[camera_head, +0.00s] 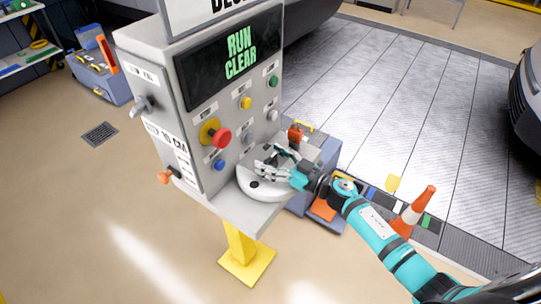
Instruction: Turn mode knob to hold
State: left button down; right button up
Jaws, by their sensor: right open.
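A grey control box (215,110) stands on a yellow post, its screen (230,55) reading "RUN CLEAR" in green. A grey handle-like knob (143,106) sticks out of its left side. Its front holds a red mushroom button (221,137) on a yellow ring and several smaller coloured controls. The labels are too small to read, so I cannot tell which control is the mode knob. My right gripper (272,163) is open, low in front of the panel, over a white rounded object (264,188) on the box's shelf. It is apart from the side knob. My left gripper is out of view.
An orange knob (165,177) sits low on the box's left side. The shelf (230,208) juts out below the panel. A blue-grey case (322,152) stands behind my right gripper. An orange and white cone (414,208) is to the right. The floor at left is mostly clear.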

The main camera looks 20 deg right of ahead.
jog(key=shift+w+a, duration=0.15)
jog(key=shift+w, duration=0.05)
grip_shut()
dwell(0.5)
